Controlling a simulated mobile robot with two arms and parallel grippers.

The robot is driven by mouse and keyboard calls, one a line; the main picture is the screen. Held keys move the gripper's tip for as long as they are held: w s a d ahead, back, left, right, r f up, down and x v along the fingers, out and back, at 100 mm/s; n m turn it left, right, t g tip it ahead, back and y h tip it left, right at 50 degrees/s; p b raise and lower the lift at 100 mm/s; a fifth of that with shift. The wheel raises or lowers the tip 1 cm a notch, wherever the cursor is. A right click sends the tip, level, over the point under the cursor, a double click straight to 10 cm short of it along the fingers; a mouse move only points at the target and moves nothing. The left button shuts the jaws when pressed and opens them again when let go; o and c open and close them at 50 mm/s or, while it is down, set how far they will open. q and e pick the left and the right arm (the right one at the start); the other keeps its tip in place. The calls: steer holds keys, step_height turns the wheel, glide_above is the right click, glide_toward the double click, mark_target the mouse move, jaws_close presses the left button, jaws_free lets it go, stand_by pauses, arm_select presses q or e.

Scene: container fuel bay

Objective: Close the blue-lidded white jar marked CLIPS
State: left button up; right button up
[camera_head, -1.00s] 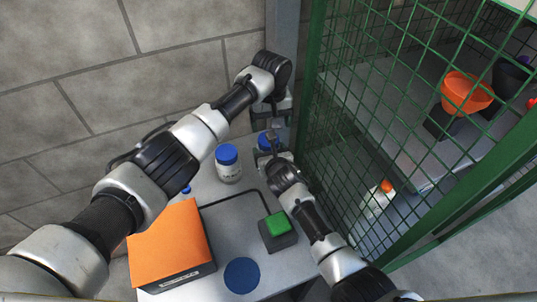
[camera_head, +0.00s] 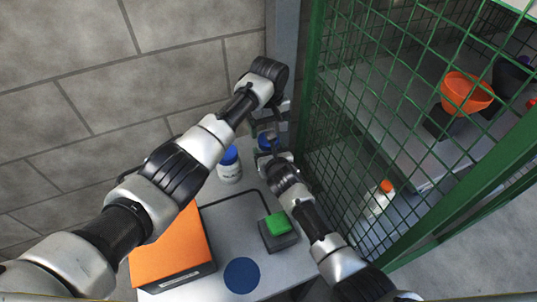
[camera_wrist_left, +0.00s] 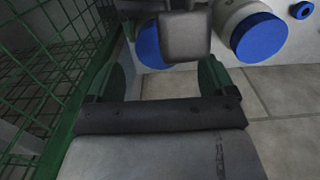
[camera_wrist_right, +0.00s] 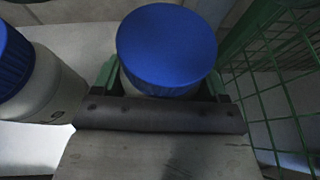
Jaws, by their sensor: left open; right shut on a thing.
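A white jar with a blue lid (camera_wrist_right: 168,45) is between my right gripper's fingers (camera_wrist_right: 165,80), which are shut on its body. The lid lies on top; I cannot tell how tightly it sits. In the head view the lid (camera_head: 266,141) shows partly between my two grippers. My left gripper (camera_head: 268,122) is open just above it; its fingers (camera_wrist_left: 163,75) are apart in the left wrist view, with the lid (camera_wrist_left: 149,48) ahead, partly behind a grey block. The held jar's label is hidden, so I cannot read CLIPS.
A second blue-lidded white jar (camera_head: 229,170) stands close to the left; its label is unclear. An orange box (camera_head: 170,250), a green button on a grey base (camera_head: 278,223) and a blue disc (camera_head: 241,275) are nearer. Green mesh (camera_head: 350,150) borders the right, a wall the left.

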mark_target(260, 150)
arm_select(q)
steer(key=shift+f, duration=2.35)
steer(key=c, duration=0.9)
steer(key=m, duration=0.3)
steer(key=shift+m, duration=0.3)
steer(key=shift+c, duration=0.2)
steer(key=o, duration=1)
